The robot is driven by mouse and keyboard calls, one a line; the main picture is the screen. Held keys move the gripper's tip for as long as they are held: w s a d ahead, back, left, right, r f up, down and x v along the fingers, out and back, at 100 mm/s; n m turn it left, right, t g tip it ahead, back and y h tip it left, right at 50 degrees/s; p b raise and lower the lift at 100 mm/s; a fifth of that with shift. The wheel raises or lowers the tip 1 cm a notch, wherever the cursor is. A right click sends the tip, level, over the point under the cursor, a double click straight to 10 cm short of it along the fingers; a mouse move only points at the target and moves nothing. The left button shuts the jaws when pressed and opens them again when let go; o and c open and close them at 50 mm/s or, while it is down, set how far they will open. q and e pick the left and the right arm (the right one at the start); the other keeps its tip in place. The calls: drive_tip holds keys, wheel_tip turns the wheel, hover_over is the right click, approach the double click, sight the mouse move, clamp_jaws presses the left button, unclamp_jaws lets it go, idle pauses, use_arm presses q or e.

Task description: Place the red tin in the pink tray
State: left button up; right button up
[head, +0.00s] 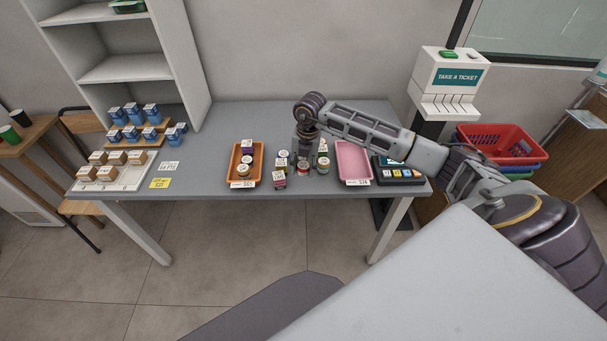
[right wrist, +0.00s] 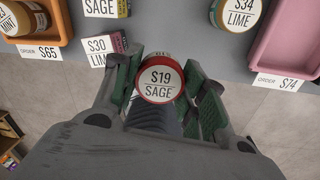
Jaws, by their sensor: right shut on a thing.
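The red tin (right wrist: 160,80) has a round white top reading "$19 SAGE". It sits between the fingers of my right gripper (right wrist: 162,88), which is shut on it. In the head view the red tin (head: 302,168) shows below my right gripper (head: 305,150), near the table's front edge. I cannot tell whether it is clear of the table. The pink tray (head: 353,160) lies just right of the gripper, and looks empty in the head view. Its near corner shows at the right of the wrist view (right wrist: 283,52). My left gripper is not in view.
Several small tins and boxes crowd around the gripper, including a LIME tin (right wrist: 233,14) and a pink LIME box (right wrist: 117,42). An orange tray (head: 233,165) with goods lies left.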

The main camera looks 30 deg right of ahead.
drive_tip(key=shift+r, duration=1)
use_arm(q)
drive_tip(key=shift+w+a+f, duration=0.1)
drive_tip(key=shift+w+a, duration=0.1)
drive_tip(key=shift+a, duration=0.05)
use_arm(e)
drive_tip(key=shift+s+f, duration=0.1)
